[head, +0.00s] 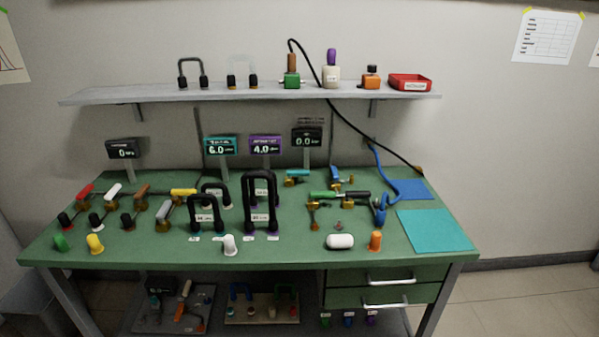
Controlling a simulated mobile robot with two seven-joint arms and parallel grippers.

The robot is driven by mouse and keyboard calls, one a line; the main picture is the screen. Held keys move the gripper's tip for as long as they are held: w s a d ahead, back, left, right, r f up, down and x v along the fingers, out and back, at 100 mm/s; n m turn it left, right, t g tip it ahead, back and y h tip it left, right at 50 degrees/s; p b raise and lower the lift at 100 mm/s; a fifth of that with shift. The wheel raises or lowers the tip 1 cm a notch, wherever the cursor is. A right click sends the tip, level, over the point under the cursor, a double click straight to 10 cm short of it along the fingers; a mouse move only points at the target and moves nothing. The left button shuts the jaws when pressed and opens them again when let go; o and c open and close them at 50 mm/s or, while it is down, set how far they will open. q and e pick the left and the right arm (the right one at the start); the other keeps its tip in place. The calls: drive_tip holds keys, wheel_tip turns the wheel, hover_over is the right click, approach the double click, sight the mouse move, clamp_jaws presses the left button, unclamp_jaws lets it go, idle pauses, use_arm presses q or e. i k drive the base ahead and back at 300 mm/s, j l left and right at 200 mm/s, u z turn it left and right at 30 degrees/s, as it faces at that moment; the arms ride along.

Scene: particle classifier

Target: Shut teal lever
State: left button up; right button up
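The teal lever (298,172) sits at the back of the green workbench, right of the middle. It lies about level, running left to right in the picture, above a small brass-coloured valve body (290,181). A teal-framed display (221,145) stands further left at the back and reads about 6.0. Neither of my grippers is in view, and nothing touches the lever.
Tall black U-shaped parts (260,203) stand in front and left of the lever. A blue-handled valve (335,175) and a green-and-black lever (336,195) are close on its right. Coloured levers crowd the left side. A teal mat (437,231) lies clear at right.

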sight(290, 173)
drive_tip(key=i+j+u, duration=0.15)
drive_tip(key=i+u, duration=0.2)
drive_tip(key=u, duration=0.15)
drive_tip(key=i+u, duration=0.45)
drive_tip(key=k+l, duration=0.05)
